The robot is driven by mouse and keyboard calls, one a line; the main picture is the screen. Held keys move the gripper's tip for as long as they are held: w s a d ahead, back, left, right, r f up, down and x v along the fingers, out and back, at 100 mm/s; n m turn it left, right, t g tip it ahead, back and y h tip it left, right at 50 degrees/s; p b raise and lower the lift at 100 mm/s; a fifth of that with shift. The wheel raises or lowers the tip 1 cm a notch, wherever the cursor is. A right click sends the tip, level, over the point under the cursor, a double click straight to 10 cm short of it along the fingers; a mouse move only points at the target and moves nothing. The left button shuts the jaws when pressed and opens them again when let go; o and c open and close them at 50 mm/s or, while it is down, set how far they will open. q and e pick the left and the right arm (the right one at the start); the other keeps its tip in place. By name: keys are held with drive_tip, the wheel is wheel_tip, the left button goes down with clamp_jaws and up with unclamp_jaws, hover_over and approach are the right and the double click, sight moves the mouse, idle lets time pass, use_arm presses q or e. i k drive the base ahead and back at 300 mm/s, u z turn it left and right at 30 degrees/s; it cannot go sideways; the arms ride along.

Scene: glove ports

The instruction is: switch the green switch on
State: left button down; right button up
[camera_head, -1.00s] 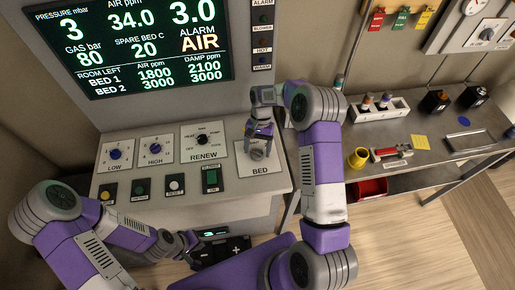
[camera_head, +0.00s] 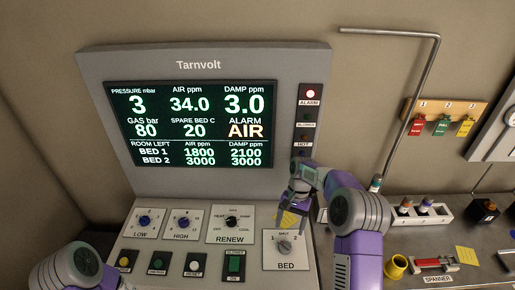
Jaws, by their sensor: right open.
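The green switch (camera_head: 234,265) is on the sloped console, low in the row of small controls. A label is above it and an ON label below it; I cannot tell which way it is set. My right gripper (camera_head: 290,222) is open, above the BED knob (camera_head: 285,246), up and to the right of the switch and apart from it. A yellow patch shows at its fingers; I cannot tell what it is. My left gripper is out of view; only part of my left arm shows at the bottom left.
The LOW (camera_head: 144,222), HIGH (camera_head: 183,222) and RENEW (camera_head: 232,222) knobs sit above the switch. A white button (camera_head: 194,265) is left of it. A bench with a yellow cup (camera_head: 396,266) is at the right.

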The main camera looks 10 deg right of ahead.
sight(234, 262)
drive_tip(key=k, duration=1)
